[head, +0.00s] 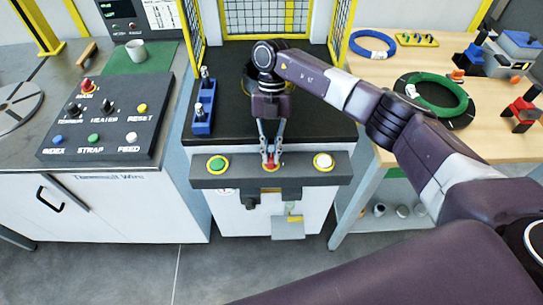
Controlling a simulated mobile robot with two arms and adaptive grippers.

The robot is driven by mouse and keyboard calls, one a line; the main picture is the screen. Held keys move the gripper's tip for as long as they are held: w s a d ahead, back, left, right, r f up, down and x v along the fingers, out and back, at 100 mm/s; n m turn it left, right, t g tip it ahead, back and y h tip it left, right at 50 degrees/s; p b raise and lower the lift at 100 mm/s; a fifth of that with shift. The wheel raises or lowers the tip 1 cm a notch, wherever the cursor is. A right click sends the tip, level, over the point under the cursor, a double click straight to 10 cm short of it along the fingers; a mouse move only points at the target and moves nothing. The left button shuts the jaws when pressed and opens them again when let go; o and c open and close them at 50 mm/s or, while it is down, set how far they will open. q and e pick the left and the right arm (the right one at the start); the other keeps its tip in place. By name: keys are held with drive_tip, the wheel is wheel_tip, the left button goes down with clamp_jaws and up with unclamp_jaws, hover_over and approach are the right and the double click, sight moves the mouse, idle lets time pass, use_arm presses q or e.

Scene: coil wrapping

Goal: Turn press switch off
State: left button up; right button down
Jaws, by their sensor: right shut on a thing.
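The press stands in the middle, with a grey control bar (300,177) along its front. On the bar are a green button (217,164) at left, a white button (323,162) at right, and a red switch (267,167) with a yellow ring between them. My right gripper (271,151) points down at the red switch. Its fingers are shut on the switch and hide part of it. My left gripper is not in view.
A dark panel (60,142) with several buttons sits at left. A wooden table at right holds a green coil (408,94) on a black disc and a blue coil (361,44). Yellow mesh guards (261,17) stand behind the press. A blue block (204,121) lies on its top.

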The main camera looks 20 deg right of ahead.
drive_tip(key=shift+n, duration=0.5)
drive_tip(key=c, duration=2)
unclamp_jaws()
drive_tip(key=v, duration=1.2)
drive_tip(key=shift+a+r, duration=0.1)
drive_tip(key=shift+a, duration=0.15)
drive_tip(key=shift+s, duration=0.1)
